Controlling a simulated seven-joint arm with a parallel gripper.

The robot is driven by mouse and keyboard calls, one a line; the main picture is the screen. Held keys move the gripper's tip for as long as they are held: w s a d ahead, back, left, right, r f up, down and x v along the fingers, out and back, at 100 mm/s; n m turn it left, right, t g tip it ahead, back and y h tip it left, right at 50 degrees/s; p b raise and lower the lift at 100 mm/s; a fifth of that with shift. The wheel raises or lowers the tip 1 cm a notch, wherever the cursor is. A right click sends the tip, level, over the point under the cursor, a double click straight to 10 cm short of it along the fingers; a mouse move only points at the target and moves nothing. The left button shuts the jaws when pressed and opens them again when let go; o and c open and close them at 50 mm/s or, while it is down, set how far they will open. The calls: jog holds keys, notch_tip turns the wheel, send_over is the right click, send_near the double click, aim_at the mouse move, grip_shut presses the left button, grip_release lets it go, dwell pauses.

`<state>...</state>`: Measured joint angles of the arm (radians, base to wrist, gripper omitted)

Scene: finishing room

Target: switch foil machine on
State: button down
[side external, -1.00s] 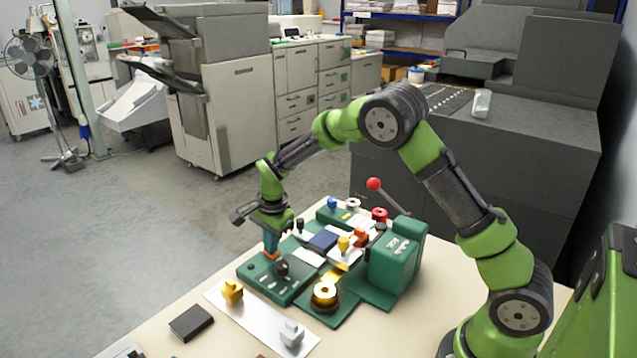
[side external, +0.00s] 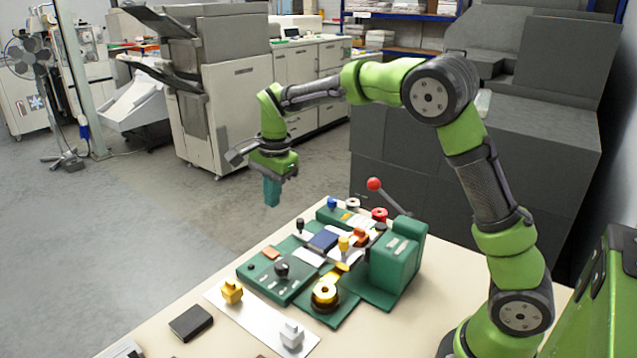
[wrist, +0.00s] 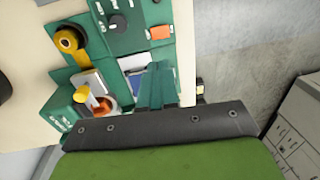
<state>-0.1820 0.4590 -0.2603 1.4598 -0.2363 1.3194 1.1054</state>
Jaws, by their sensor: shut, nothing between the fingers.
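The foil machine (side external: 393,268) is a green unit on the cream table, with a green control panel (side external: 265,286) at its front left. An orange rocker switch (side external: 270,253) sits on the panel's far edge, near a black knob (side external: 282,268). The wrist view also shows the orange switch (wrist: 160,33) and the knob (wrist: 117,23). Whether the switch is on or off I cannot tell. My gripper (side external: 272,203) is shut and empty, pointing down well above the panel and touching nothing. In the wrist view its teal fingers (wrist: 156,86) hide part of the machine.
A red-ball lever (side external: 374,184) rises behind the machine. A gold foil roll (side external: 325,292) stands at its front. A dark box (side external: 191,322) lies at left. The air around my gripper is clear.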

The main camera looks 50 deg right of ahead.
aim_at(268, 250)
jog(key=shift+w, duration=0.7)
jog(key=f, duration=0.4)
jog(key=w+f, duration=0.1)
jog(key=f, duration=0.8)
jog(key=shift+w+f, duration=0.35)
jog(key=shift+f, duration=0.05)
jog(key=shift+w+f, duration=0.1)
jog(key=shift+f, duration=0.2)
jog(key=shift+s, duration=0.2)
